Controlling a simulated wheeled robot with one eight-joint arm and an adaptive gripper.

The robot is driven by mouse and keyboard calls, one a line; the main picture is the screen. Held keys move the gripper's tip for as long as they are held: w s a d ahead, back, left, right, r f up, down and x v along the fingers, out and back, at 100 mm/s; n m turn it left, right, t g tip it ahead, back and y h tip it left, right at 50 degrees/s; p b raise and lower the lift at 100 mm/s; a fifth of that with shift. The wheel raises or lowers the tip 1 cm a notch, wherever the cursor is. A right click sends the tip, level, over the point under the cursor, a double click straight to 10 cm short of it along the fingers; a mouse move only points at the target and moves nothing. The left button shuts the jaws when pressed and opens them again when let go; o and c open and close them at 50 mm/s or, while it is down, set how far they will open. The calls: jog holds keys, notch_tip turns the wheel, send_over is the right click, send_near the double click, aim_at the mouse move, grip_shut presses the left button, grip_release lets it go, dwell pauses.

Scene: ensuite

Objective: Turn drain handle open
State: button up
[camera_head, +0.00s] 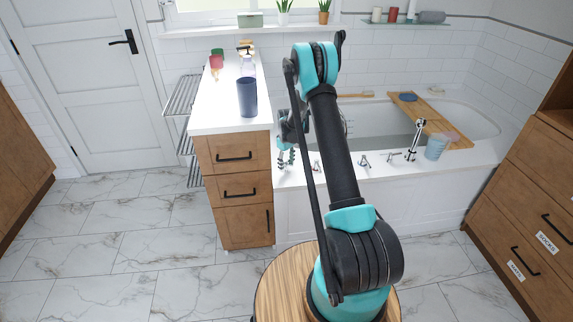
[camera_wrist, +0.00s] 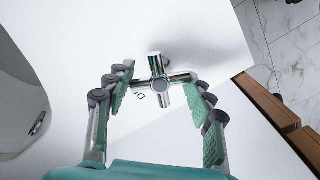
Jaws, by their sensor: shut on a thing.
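A chrome cross-shaped handle (camera_wrist: 156,64) stands on the white tub deck in the wrist view, with a small letter "D" marked beside it. My gripper (camera_wrist: 158,80) is shut on this handle. Its green-padded fingers sit on either side, against the left and right arms of the cross. In the head view my gripper (camera_head: 285,160) is low over the near left corner of the tub deck, beside the cabinet. The handle it holds is not clearly visible there.
More chrome fittings (camera_head: 365,160) line the tub deck (camera_head: 340,178) to the right. A wooden board (camera_head: 440,122) spans the bathtub, near a bluish cup (camera_head: 436,147).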

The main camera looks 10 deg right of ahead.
aim_at(287, 163)
jog(key=n, duration=0.5)
jog(key=shift+n, duration=0.3)
dwell(0.4)
jog(key=o, duration=1.2)
jog(key=shift+c, duration=0.2)
notch_tip(287, 163, up, 12)
